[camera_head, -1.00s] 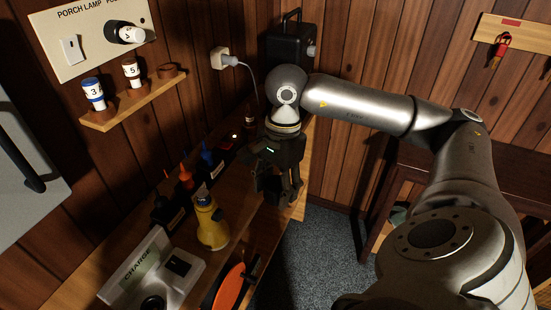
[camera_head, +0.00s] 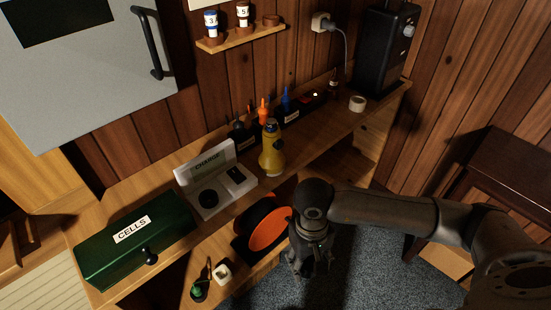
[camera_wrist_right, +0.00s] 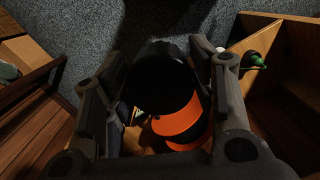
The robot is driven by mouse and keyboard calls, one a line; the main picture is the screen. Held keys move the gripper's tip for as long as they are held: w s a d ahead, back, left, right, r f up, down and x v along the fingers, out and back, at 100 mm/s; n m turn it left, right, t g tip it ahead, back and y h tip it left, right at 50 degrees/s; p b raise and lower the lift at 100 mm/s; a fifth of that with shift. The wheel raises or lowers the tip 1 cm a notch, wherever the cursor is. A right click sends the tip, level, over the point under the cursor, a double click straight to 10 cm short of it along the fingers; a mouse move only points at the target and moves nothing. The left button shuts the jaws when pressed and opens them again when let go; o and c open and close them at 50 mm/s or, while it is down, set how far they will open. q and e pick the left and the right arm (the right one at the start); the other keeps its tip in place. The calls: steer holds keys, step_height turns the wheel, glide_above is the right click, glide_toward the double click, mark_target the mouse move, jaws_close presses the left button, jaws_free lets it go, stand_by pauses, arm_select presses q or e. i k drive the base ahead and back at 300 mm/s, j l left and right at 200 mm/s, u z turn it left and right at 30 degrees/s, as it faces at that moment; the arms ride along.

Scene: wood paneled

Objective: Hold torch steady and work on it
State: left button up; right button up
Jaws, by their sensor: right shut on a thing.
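A yellow, bottle-shaped thing (camera_head: 271,158) with a grey top, which looks like the torch, stands upright on the bench behind an orange-lined black dish (camera_head: 268,231). My right gripper (camera_head: 310,266) points down beside the dish's right side, in front of the bench, apart from the torch. In the right wrist view my right gripper (camera_wrist_right: 165,70) is shut on a black cylindrical thing (camera_wrist_right: 160,82). Orange surfaces (camera_wrist_right: 178,122) show beyond it. What the held thing is cannot be told, and my arm hides it in the head view. My left gripper is not in view.
A white CHARGE box (camera_head: 208,183) stands left of the torch. A green CELLS box (camera_head: 135,248) is at the bench's left. Coloured-tipped bottles (camera_head: 263,112) stand behind the torch. A small wall shelf (camera_head: 240,35) holds labelled cells. Clear floor (camera_head: 360,250) lies right of the bench.

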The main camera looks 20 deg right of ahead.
mark_target(271, 162)
steer(key=l+u, duration=0.15)
steer(key=u, duration=0.35)
steer(key=k+l+u, duration=0.2)
steer(key=l, duration=0.25)
steer(key=l+u, duration=0.2)
steer(key=l, duration=0.25)
steer(key=k+l+u, duration=0.2)
steer(key=l, duration=0.2)
steer(key=k+l+u, duration=0.2)
steer(key=l, duration=0.2)
steer(key=k+l, duration=0.2)
steer(key=l, duration=0.15)
steer(key=k+l, duration=0.15)
steer(key=l, duration=0.25)
steer(key=k+l, duration=0.2)
steer(key=l, duration=0.15)
steer(key=u, duration=0.05)
